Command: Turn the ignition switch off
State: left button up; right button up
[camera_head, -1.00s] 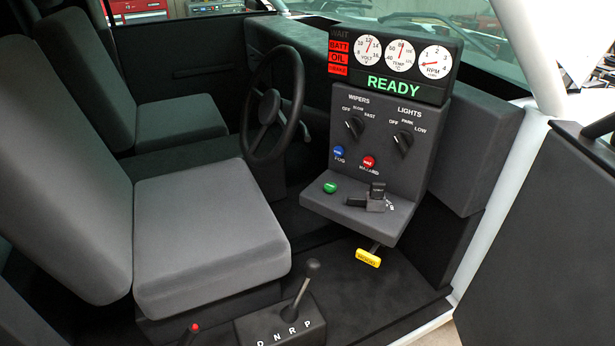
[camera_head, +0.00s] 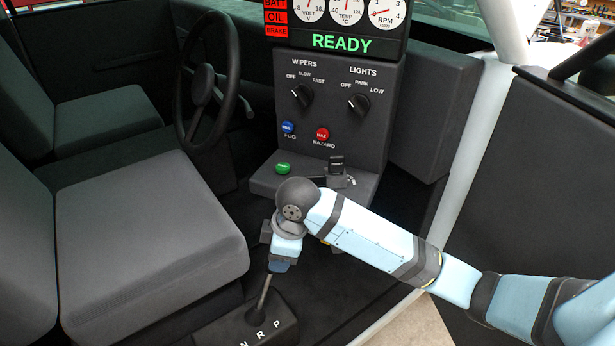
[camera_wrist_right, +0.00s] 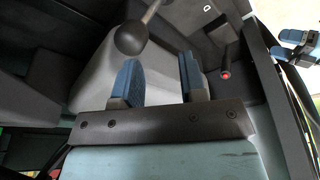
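The ignition switch (camera_head: 336,165) is a small black knob on the dashboard's low ledge, right of the green button (camera_head: 283,168). Its lower part is close behind my right arm in the picture. My right gripper (camera_head: 280,264) is below and left of the switch, in front of the ledge and close to the gear shifter, apart from the switch. In the right wrist view my right gripper (camera_wrist_right: 163,80) has its two blue fingers apart with nothing between them. The round shifter knob (camera_wrist_right: 130,38) is just beyond the fingers. The switch cannot be made out in that view.
The gear shifter base (camera_head: 245,325) stands on the floor beside the grey seat (camera_head: 145,240). The steering wheel (camera_head: 205,90) is left of the dashboard. READY (camera_head: 342,42) is lit green. A light-blue part of mine shows at the right wrist view's edge.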

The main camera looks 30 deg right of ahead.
jog(key=w+d+r+n+h, duration=0.1)
jog(key=w+d+r+h, duration=0.1)
jog(key=w+d+r, duration=0.65)
notch_tip(320, 180, up, 11)
jog(key=g, duration=0.2)
send_over(308, 176)
notch_tip(308, 176, down, 14)
jog(key=shift+r, duration=0.1)
grip_shut()
